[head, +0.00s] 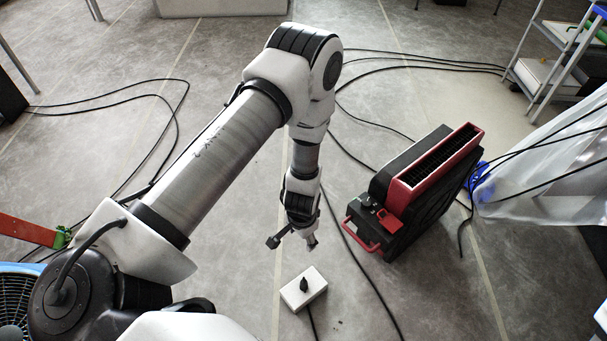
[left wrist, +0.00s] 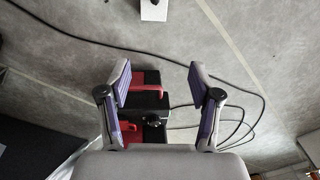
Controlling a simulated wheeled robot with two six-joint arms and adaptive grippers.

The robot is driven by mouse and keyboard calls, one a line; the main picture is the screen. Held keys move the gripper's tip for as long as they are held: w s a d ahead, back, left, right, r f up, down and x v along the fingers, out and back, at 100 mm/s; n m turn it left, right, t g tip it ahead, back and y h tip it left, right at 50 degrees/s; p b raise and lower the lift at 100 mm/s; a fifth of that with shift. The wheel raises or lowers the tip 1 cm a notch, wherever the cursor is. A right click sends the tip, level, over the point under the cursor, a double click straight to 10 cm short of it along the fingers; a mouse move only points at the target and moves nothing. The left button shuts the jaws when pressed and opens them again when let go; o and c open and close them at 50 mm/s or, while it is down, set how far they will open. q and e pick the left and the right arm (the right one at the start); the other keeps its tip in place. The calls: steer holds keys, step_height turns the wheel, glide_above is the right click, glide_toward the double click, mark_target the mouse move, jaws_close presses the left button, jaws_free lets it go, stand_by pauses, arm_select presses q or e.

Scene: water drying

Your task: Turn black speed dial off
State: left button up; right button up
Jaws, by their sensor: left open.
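A white box (head: 312,296) with a black pointer-shaped dial (head: 303,285) on top lies on the floor in the head view. The box also shows at the top edge of the left wrist view (left wrist: 153,11). A black and red machine (head: 420,190) stands to its right, with a round black knob (head: 366,200) on its top. That knob shows between my fingers in the left wrist view (left wrist: 153,119). My left gripper (head: 294,240) is open and empty, in the air above and behind the white box, left of the machine. My right gripper is out of view.
Black cables (head: 345,245) run across the grey floor around the box and machine. A metal shelf (head: 545,75) and clear plastic sheeting (head: 545,175) stand at the right. A blue fan (head: 15,300) is at the lower left. The floor around the box is mostly clear.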

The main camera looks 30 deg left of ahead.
arm_select(q)
steer(key=m+t+h+b, duration=0.2)
steer(key=t+h+b, duration=0.1)
steer(key=b, duration=1.4)
glide_toward(367, 202)
steer(key=shift+d+f, duration=0.3)
steer(key=shift+f, duration=0.55)
steer(key=shift+w, duration=0.15)
steer(key=b+x, duration=0.1)
steer(key=x, duration=0.6)
steer(key=shift+w+a+f+b, duration=0.1)
steer(key=shift+b, duration=0.2)
steer(key=shift+y, duration=0.3)
steer(key=c, duration=1.1)
